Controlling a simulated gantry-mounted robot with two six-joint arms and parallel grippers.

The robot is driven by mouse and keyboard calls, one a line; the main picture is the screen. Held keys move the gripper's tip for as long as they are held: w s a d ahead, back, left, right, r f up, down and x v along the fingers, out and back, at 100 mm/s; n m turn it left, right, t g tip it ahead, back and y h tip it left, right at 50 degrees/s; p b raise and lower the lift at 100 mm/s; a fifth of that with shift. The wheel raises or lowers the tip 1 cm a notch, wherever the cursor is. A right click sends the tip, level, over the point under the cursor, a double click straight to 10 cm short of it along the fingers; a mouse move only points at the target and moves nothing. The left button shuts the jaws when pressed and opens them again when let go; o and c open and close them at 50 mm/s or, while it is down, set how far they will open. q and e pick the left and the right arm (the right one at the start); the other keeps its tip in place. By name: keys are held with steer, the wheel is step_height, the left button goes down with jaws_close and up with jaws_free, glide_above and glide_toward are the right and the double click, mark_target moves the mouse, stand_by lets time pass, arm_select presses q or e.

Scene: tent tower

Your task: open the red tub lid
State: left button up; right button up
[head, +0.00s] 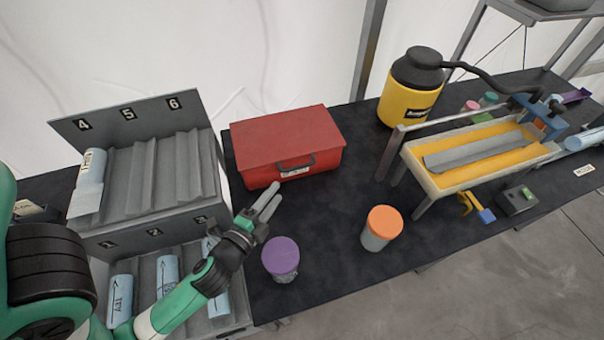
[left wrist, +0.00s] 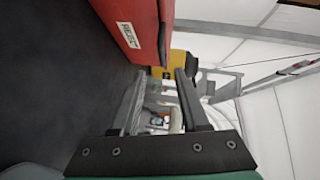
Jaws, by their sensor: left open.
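The red tub (head: 262,177) stands on the dark table, and its flat red lid (head: 285,133) is down on it. A dark handle (head: 312,160) and a white label are on its front. In the left wrist view the red tub (left wrist: 157,30) is at the top, and its label reads REJECT. My left gripper (head: 277,193) is open and empty in front of the tub's lower front side, apart from the handle. Its two fingers also show in the left wrist view (left wrist: 160,80) with nothing between them. My right gripper is out of view.
A purple-lidded jar (head: 281,257) and an orange-lidded jar (head: 381,228) stand in front of the tub. A grey numbered rack (head: 105,228) with blue rolls is at left. A yellow canister (head: 408,102) and a yellow-lined tray (head: 440,180) are at right. Dark table between is clear.

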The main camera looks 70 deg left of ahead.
mark_target(295, 169)
arm_select(q)
steer(key=x, duration=0.6)
steer(key=p+x, duration=0.1)
steer(key=x, duration=0.5)
steer(key=shift+w+r, duration=0.1)
steer(key=shift+r, duration=0.1)
steer(key=shift+d, duration=0.1)
steer(key=shift+c, duration=0.2)
jaws_close()
steer(key=shift+p, duration=0.3)
stand_by(0.4)
